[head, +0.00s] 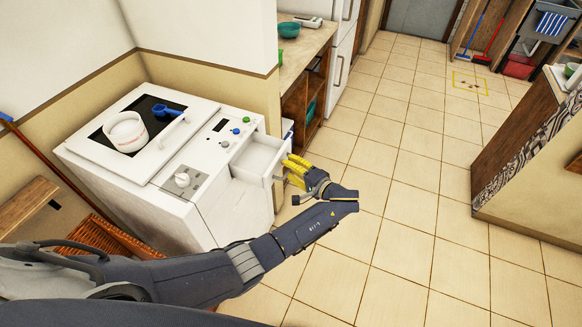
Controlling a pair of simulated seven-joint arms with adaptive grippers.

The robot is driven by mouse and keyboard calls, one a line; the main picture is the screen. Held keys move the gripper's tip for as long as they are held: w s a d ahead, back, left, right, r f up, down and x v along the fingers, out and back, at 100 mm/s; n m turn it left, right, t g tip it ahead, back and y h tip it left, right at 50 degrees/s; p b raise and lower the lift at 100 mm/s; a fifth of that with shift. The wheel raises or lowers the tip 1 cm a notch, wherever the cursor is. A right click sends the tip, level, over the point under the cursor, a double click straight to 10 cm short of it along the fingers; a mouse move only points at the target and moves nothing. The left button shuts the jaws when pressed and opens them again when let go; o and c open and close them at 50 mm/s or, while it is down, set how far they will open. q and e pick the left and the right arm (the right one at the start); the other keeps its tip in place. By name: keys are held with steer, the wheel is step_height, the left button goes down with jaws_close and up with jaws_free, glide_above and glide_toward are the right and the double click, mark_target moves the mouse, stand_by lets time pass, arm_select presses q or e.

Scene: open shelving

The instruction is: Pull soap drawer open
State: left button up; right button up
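The white soap drawer (250,162) sticks out of the upper front of the white washing machine (205,205), to the right of its knobs. It is pulled out, and its hollow inside shows from above. My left gripper (287,170), with yellow fingers, is at the front face of the drawer, on its right side in the head view. The fingertips overlap or touch the drawer's front edge; whether they grip it is unclear. My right gripper is not in view.
A white tub (126,132) and a blue scoop (167,110) are on the machine's top. A wicker basket (100,238) stands left of the machine. A wooden counter (308,50) is behind. The tiled floor (400,190) to the right is clear.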

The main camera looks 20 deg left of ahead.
arm_select(q)
steer(key=shift+r, duration=0.55)
steer(key=o, duration=0.8)
step_height(320, 180, up, 6)
steer(key=shift+f, duration=0.15)
steer(key=shift+r, duration=0.6)
steer(key=c, duration=0.8)
steer(key=shift+r, duration=1)
